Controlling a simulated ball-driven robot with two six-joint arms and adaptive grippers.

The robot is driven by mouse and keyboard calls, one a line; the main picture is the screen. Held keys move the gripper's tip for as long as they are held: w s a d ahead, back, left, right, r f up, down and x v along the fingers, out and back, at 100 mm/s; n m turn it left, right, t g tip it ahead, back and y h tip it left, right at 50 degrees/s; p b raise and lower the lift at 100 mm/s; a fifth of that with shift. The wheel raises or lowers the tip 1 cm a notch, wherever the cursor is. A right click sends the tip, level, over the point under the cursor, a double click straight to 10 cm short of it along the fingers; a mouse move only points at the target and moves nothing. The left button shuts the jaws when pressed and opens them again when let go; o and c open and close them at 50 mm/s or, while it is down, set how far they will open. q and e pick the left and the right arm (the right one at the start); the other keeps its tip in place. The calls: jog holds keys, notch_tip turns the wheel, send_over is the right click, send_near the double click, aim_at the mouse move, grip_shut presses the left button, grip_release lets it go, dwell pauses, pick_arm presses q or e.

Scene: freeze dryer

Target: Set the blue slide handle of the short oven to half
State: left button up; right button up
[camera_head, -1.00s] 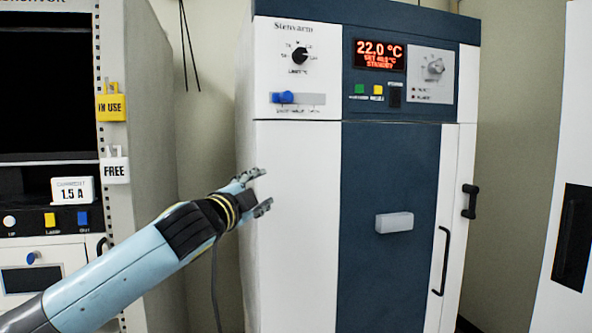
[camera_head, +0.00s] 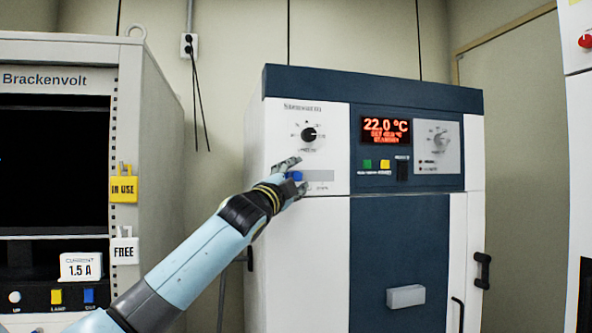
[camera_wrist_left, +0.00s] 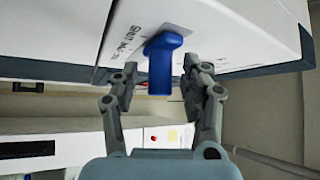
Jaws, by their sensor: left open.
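The short oven (camera_head: 395,240) is a white and dark blue cabinet in the middle right of the head view. Its blue slide handle (camera_head: 295,175) sits at the left end of a grey slot (camera_head: 318,175) below the black dial. My left gripper (camera_head: 291,176) is at the handle, its fingers above and below it in the head view. In the left wrist view the gripper (camera_wrist_left: 160,85) is open, with the blue handle (camera_wrist_left: 161,62) between its fingers and a gap on both sides. My right gripper is not in view.
A black dial (camera_head: 308,134) is just above the slot. A light grey door handle (camera_head: 405,296) juts out below.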

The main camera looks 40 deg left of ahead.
pick_arm(q)
jog(key=shift+w, duration=0.2)
grip_shut()
dwell(0.4)
